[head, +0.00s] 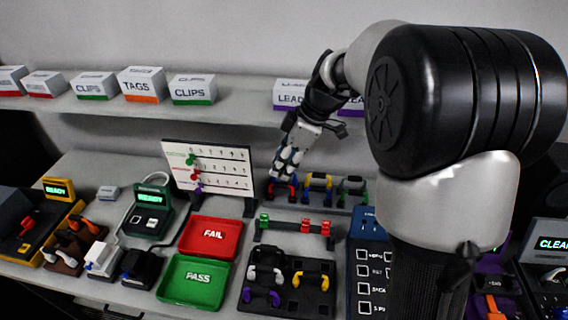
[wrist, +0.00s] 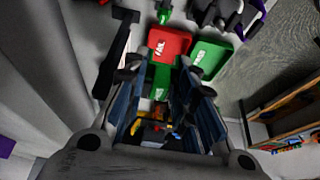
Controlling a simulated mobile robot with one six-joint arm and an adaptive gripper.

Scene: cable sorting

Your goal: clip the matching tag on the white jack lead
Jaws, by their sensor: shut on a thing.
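My gripper (head: 277,172) is raised over the back of the bench, just right of the white board. In the wrist view its fingers (wrist: 162,82) are close around a small green piece (wrist: 160,76), which looks like a green tag; its exact grip is unclear. A white lead (head: 264,275) lies in the black holder (head: 290,305) at the front, beside a yellow lead (head: 310,279) and a purple lead (head: 261,297). I cannot tell whether its end is a jack. Green and red tags (head: 305,226) sit on a rail behind that holder.
A red FAIL tray (head: 211,252) and green PASS tray (head: 176,294) lie left of the holder. The white board (head: 215,172) stands behind them. A rack with red, yellow and green pieces (head: 318,182) is near my gripper. Boxes line the shelf (head: 130,108).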

